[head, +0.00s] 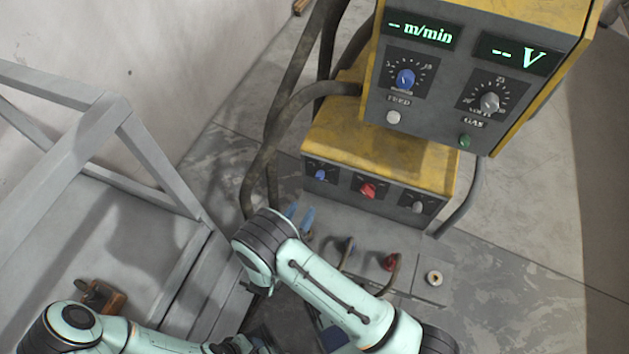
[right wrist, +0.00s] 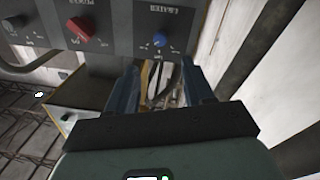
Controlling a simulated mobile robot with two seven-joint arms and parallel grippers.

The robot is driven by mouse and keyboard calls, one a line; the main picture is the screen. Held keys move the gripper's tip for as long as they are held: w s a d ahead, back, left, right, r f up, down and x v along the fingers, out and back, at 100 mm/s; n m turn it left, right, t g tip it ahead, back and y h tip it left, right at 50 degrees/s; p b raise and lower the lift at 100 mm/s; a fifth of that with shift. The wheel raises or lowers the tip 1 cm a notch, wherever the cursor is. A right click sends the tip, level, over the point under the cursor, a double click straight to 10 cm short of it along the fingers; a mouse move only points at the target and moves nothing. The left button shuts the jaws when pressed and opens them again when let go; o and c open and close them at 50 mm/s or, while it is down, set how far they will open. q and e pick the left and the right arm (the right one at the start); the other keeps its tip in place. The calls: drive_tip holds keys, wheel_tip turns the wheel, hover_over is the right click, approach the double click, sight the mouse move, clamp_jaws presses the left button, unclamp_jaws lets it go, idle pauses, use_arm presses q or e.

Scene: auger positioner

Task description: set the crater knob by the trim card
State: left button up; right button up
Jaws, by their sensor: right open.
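The crater knob (head: 320,174) is the small blue knob at the left of the lower box's front panel. It also shows in the right wrist view (right wrist: 159,40), under its upside-down label. My right gripper (head: 300,213) is just below it in the head view, its two blue fingers apart. In the right wrist view the open gripper (right wrist: 163,72) points toward the panel, below the knob and not around it. I cannot make out a trim card. My left gripper does not show.
A red knob (head: 368,190) and a grey knob (head: 418,207) share the panel. The yellow-topped lower box (head: 385,145) stands under a display unit (head: 440,95). Thick cables (head: 275,130) hang left of it. A grey metal frame (head: 150,160) stands at the left.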

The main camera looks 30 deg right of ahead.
sight(319, 179)
drive_tip(key=x, duration=1.1)
drive_tip(key=shift+b, duration=0.3)
clamp_jaws()
